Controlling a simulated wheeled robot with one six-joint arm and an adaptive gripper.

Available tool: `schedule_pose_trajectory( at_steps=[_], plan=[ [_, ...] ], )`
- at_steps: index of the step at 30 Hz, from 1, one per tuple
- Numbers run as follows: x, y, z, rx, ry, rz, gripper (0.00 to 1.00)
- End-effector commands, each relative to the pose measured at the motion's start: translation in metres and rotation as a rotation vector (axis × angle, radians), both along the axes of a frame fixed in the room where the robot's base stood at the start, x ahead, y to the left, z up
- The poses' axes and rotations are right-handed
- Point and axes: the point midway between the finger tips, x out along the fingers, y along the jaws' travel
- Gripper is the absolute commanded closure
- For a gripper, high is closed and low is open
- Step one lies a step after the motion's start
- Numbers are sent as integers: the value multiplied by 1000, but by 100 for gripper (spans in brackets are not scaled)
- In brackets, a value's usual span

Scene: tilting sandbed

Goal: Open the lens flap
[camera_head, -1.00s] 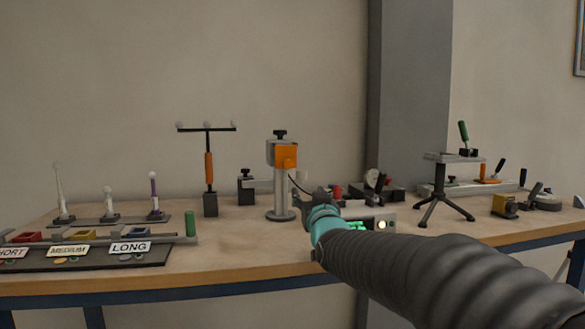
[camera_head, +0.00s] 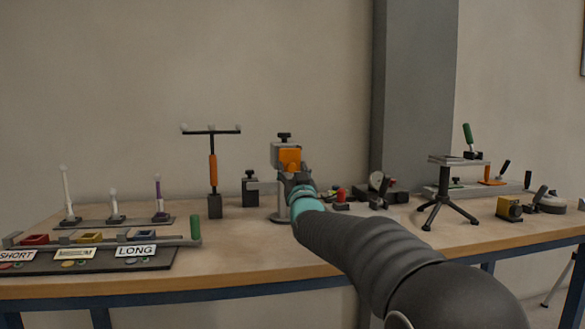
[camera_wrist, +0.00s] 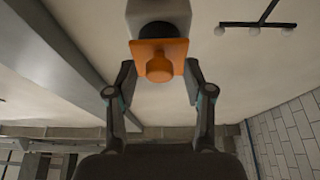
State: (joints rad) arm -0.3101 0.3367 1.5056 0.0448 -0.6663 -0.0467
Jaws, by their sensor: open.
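The orange lens flap (camera_head: 290,157) is on the front of a grey head on a short post (camera_head: 281,205), upright on the table. In the wrist view the flap (camera_wrist: 174,48) is a square orange plate with a round orange knob (camera_wrist: 159,68) sticking out towards me. It looks closed over the front of the head. My gripper (camera_wrist: 158,75) is open, with one finger on each side of the knob and no contact visible. In the head view my gripper (camera_head: 296,178) is just below and in front of the flap and hides part of the post.
An orange-handled T-bar stand (camera_head: 213,170) and a small dark block (camera_head: 249,190) stand left of the post. A labelled sorting tray (camera_head: 90,259) is at the front left. A black tripod (camera_head: 440,200) stands to the right. The wall is behind.

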Motion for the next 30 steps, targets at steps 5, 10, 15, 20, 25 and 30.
schedule_pose_trajectory(
  at_steps=[5,10,15,20,25,30],
  plan=[
    [3,1,0,-1,2,0,48],
    [2,1,0,-1,2,0,55],
    [2,1,0,0,1,0,98],
    [2,1,0,0,1,0,100],
    [2,1,2,-2,8,0,100],
    [1,0,6,-12,40,0,100]
  ],
)
